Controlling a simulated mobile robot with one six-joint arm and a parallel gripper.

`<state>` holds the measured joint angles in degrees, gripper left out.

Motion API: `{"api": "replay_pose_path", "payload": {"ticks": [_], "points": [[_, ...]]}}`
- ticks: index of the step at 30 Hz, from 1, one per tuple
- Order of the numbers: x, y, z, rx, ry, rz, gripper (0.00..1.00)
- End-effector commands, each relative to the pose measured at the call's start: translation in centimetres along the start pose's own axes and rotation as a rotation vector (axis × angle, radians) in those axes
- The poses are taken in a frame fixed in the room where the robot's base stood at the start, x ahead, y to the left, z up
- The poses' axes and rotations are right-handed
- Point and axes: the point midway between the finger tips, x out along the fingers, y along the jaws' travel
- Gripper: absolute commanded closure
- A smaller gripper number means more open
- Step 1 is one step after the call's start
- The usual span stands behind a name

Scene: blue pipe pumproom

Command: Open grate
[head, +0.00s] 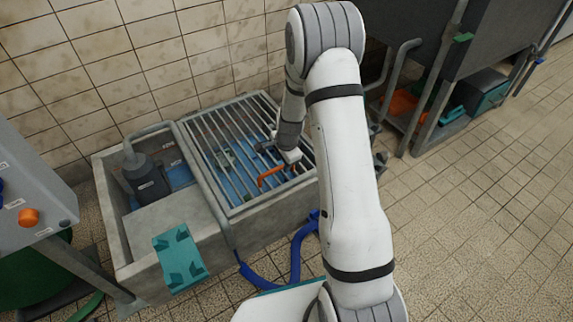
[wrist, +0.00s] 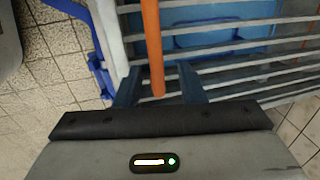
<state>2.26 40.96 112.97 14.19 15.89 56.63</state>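The grate (head: 243,165) is a frame of grey metal bars lying flat over the right part of a concrete basin. An orange handle (head: 268,175) sits on its front right area. The handle also shows in the wrist view (wrist: 152,45), running down between my fingers. My gripper (wrist: 158,85) is open, with one dark finger on each side of the handle and a visible gap to both. Grate bars (wrist: 235,45) lie beyond the fingers. In the head view my wrist hides part of the grate's right side.
The basin's left part holds a dark pump (head: 146,178) with a pipe. A teal bracket (head: 180,258) hangs on the front rim. A blue hose (head: 297,250) lies in front. A grey cabinet (head: 30,190) stands left; a dark tank (head: 470,35) stands right. Tiled floor is clear at right.

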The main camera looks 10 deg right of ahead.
Motion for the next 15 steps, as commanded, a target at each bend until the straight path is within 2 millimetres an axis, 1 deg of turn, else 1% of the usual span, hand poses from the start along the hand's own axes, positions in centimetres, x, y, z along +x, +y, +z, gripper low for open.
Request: {"api": "replay_pose_path", "payload": {"ticks": [1,3,10,11,15], "points": [[0.53,0.04,0.02,0.000,0.000,0.001,0.64],[0.71,0.01,0.03,-0.001,0.000,0.000,0.64],[0.68,-0.03,0.06,-0.001,0.000,0.000,0.64],[0.68,-0.03,0.07,-0.001,0.000,0.000,0.65],[0.67,-0.03,0.09,-0.002,-0.001,0.000,0.76]]}}
